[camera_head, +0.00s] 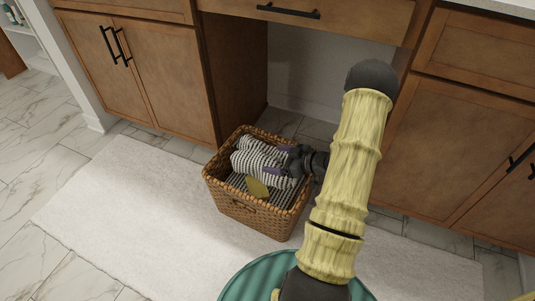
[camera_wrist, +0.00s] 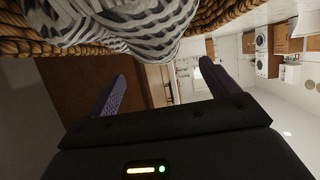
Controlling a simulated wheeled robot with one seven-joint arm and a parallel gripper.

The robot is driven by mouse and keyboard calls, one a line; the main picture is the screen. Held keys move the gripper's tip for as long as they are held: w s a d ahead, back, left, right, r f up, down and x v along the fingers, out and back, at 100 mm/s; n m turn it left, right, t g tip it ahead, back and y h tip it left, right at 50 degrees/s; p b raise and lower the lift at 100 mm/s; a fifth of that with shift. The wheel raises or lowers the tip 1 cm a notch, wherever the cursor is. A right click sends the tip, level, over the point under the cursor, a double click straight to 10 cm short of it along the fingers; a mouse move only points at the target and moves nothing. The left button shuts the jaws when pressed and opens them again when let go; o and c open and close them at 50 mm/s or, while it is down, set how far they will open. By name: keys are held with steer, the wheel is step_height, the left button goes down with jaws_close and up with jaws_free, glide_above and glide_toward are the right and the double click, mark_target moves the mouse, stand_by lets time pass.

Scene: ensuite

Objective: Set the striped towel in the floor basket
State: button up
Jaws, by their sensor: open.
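The black-and-white striped towel (camera_head: 262,156) lies bunched inside the wicker basket (camera_head: 262,218), toward its back. The basket stands on the floor rug. My gripper (camera_head: 286,161) is at the basket's right side, with its fingers close against the towel's right end in the head view. In the wrist view the towel (camera_wrist: 130,28) fills the top, with the basket's weave (camera_wrist: 25,48) beside it. The fingers (camera_wrist: 165,85) are spread apart with nothing between them. Whether a finger touches the towel cannot be told.
An olive-yellow thing (camera_head: 257,187) and flatter striped cloth lie in the basket's front part. A pale rug (camera_head: 130,205) surrounds the basket. Wooden cabinets (camera_head: 145,75) stand behind and to the right. A green round surface (camera_head: 255,280) is at the bottom. The rug's left side is clear.

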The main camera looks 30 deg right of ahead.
steer(key=p+v, duration=0.2)
steer(key=v, duration=0.4)
steer(key=shift+s+d+r, duration=0.15)
steer(key=shift+s, duration=0.1)
steer(key=shift+w+r, duration=0.1)
steer(key=shift+w, duration=0.2)
steer(key=w+a+r+m+g+h, duration=0.2)
steer(key=w+a+r+g+h, duration=0.1)
steer(key=w+a+r+h, duration=0.4)
steer(key=s+a+r+m+g, duration=0.2)
steer(key=s+a+r+g, duration=0.1)
steer(key=s+a, duration=0.4)
steer(key=s+a+r+m+g, duration=0.2)
steer(key=s+a+r, duration=0.3)
steer(key=s+a, duration=0.3)
steer(key=shift+s+r+m+g, duration=0.15)
steer(key=shift+s+m+g, duration=0.25)
steer(key=shift+s, duration=0.45)
